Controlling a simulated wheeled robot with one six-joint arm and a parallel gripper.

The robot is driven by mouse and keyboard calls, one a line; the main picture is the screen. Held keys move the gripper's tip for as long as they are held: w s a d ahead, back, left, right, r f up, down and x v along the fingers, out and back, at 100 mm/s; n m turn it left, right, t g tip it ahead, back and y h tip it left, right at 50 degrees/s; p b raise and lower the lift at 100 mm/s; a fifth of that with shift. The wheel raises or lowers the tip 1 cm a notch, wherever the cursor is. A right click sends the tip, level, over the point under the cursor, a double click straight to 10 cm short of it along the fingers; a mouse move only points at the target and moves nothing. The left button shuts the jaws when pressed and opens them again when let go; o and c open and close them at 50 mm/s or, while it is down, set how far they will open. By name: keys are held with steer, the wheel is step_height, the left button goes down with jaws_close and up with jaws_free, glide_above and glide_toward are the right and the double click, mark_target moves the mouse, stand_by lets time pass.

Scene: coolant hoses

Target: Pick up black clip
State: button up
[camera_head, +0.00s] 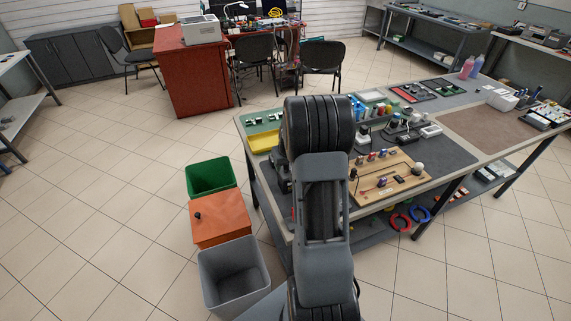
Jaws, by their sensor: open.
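My arm rises through the middle of the view, and its end lies behind its own links, so my gripper does not show. A wooden board (372,192) lies on the workbench to the right of my arm, with small coloured parts and thin dark lines on it. A small flat black piece (399,179) lies on the board's right part. It may be the black clip, but it is too small to tell. My arm hides part of the bench and the board's left edge.
A yellow tray (263,142) and a green mat (258,121) lie at the bench's left end. A green bin (208,178), an orange box (221,221) and a grey bin (233,276) stand on the floor beside it. Open tiled floor lies left. A red desk (187,85) stands behind.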

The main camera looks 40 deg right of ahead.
steer(key=shift+c, duration=0.2)
jaws_close()
stand_by(0.3)
steer(key=shift+r, duration=0.1)
steer(key=shift+r, duration=0.7)
steer(key=s+d+r+b, duration=0.1)
steer(key=s+d+r, duration=0.1)
steer(key=s+r, duration=1.2)
steer(key=shift+r, duration=0.2)
